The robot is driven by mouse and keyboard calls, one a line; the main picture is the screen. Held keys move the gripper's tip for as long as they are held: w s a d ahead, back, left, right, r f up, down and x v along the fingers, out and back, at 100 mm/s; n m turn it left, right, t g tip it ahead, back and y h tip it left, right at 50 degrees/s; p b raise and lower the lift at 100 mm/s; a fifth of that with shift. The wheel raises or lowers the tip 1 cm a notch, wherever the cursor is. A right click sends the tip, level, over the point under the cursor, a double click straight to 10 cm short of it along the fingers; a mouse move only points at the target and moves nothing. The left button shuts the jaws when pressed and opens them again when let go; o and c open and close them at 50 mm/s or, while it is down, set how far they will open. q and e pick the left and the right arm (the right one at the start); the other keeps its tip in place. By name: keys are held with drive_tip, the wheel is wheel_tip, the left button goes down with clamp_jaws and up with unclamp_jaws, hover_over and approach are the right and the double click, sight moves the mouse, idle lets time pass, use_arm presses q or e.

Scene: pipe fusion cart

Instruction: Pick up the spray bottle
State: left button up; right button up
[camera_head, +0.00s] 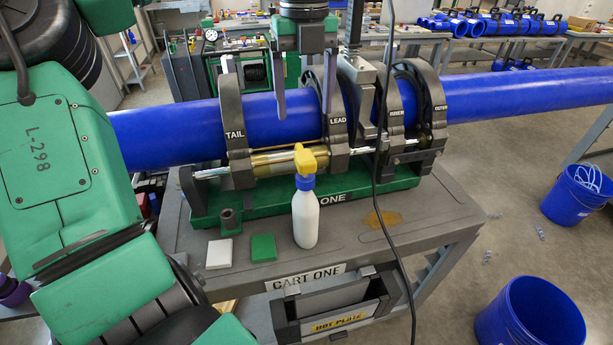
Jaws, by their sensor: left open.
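The spray bottle (305,212) stands upright on the grey cart top, with a white body, a blue collar and a yellow trigger head. It is in front of the green base of the pipe fusion machine. My left gripper (304,112) comes down from the top centre. Its two grey fingers point down, spread apart and empty. In the picture they are above the bottle's yellow head, over the blue pipe. The gripper is not touching the bottle. My right gripper is not in view.
A long blue pipe (190,132) runs through the machine's clamps behind the bottle. A white block (219,254) and a green block (263,247) lie left of the bottle. A black cable (385,225) hangs to its right. Blue buckets (577,196) stand on the floor at right.

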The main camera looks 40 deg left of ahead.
sight(306, 155)
use_arm(q)
drive_tip(key=f, duration=0.1)
drive_tip(key=s+f, duration=0.1)
drive_tip(key=d+f, duration=0.1)
drive_tip(key=f, duration=0.1)
drive_tip(key=shift+s, duration=0.15)
drive_tip(key=f+p, duration=0.1)
drive_tip(key=f, duration=0.3)
drive_tip(key=w+f+p, duration=0.1)
drive_tip(key=f, duration=0.2)
drive_tip(key=shift+a+p, duration=0.3)
drive_tip(key=shift+s+f, duration=0.1)
drive_tip(key=shift+f, duration=0.1)
drive_tip(key=c, duration=1.2)
clamp_jaws()
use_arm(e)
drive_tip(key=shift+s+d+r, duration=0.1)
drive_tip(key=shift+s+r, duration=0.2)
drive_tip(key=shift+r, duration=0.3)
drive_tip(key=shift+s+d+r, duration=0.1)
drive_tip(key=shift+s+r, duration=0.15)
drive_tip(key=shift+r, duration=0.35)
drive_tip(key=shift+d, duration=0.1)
